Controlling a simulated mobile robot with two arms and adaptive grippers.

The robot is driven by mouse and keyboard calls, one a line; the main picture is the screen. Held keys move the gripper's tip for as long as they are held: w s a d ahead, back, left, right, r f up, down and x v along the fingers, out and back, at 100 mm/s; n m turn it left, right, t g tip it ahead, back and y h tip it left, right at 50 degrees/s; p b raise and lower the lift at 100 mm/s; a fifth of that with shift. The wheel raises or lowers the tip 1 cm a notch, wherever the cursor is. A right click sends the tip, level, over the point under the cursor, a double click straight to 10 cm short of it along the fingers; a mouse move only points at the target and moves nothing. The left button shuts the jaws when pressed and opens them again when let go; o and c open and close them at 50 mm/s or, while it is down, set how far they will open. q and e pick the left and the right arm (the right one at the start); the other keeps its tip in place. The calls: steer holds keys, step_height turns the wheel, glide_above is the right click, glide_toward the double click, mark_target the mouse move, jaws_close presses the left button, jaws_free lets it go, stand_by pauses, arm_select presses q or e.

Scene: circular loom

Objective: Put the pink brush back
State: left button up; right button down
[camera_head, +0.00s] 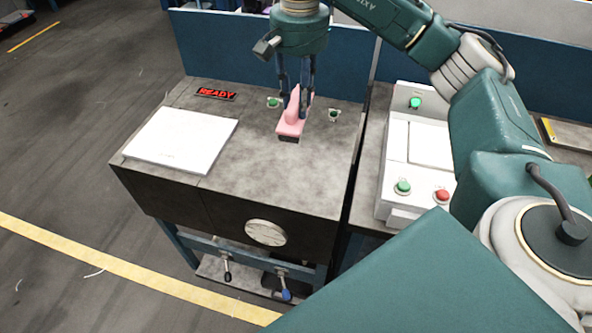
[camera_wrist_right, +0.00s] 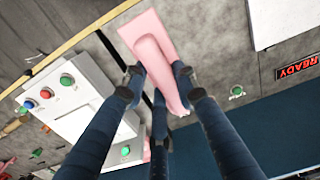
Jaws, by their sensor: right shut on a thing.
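The pink brush (camera_head: 291,126) is in my right gripper (camera_head: 297,100), over the grey worktop between two green buttons in the head view. Its pink block is at the bottom with a dark underside, and its handle is up between the fingers. In the right wrist view, the pink brush (camera_wrist_right: 150,38) shows between the dark fingers of my right gripper (camera_wrist_right: 160,90), which is shut on it. I cannot tell whether the brush touches the worktop. My left gripper is not in view.
A white panel (camera_head: 181,139) lies on the left of the grey worktop (camera_head: 255,165), near a red READY display (camera_head: 216,94). A white control box (camera_head: 418,180) with green and red buttons stands to the right. A blue wall (camera_head: 225,50) stands behind. The worktop's front middle is clear.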

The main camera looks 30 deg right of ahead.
steer(key=f, duration=0.3)
steer(key=shift+s+d+f+b, duration=0.2)
steer(key=shift+d+f+b, duration=0.05)
steer(key=shift+f+b, duration=0.15)
steer(key=f+p, duration=0.1)
steer(key=f, duration=0.6)
steer(key=f+p, duration=0.1)
steer(key=f, duration=0.7)
steer(key=shift+w+f, duration=0.2)
steer(key=shift+f, duration=0.1)
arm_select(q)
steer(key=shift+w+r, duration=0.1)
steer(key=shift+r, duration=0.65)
arm_select(e)
steer(key=shift+f, duration=0.1)
steer(key=shift+f, duration=0.15)
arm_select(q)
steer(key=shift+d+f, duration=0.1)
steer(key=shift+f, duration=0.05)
arm_select(e)
steer(key=c, duration=1.4)
jaws_free()
steer(key=shift+o, duration=0.2)
